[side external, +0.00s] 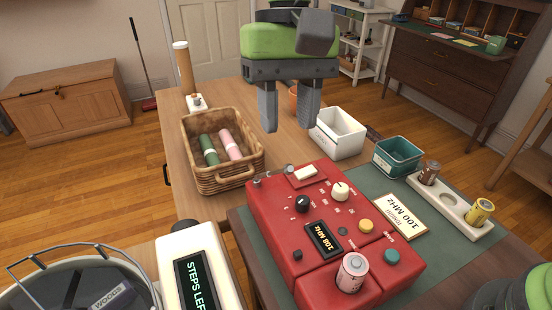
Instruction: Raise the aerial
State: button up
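The red radio (318,225) lies on the green mat, its display reading 108 MHz. A thin metal rod, seemingly the aerial (272,176), lies low along the radio's back left edge, with a small knob at each end. My gripper (288,127) hangs above and behind the radio, fingers pointing down and apart, with nothing between them. It is clear of the rod, which is nearer the camera and lower in the picture.
A wicker basket (222,181) with a green and a pink roll stands left of the radio. A white box (338,132), a teal bin (398,157) and a 100 MHz card (401,215) are to the right. A battery holder (451,207) is farther right.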

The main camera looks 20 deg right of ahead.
aim_at(275, 172)
jog(key=f+t, duration=0.1)
jog(key=f, duration=0.2)
jog(key=a+f+t, duration=0.1)
jog(key=f, duration=0.2)
jog(key=f+t, duration=0.1)
jog(key=f, duration=0.2)
jog(key=shift+w+a+f, duration=0.2)
jog(key=shift+w+f, duration=0.15)
grip_shut()
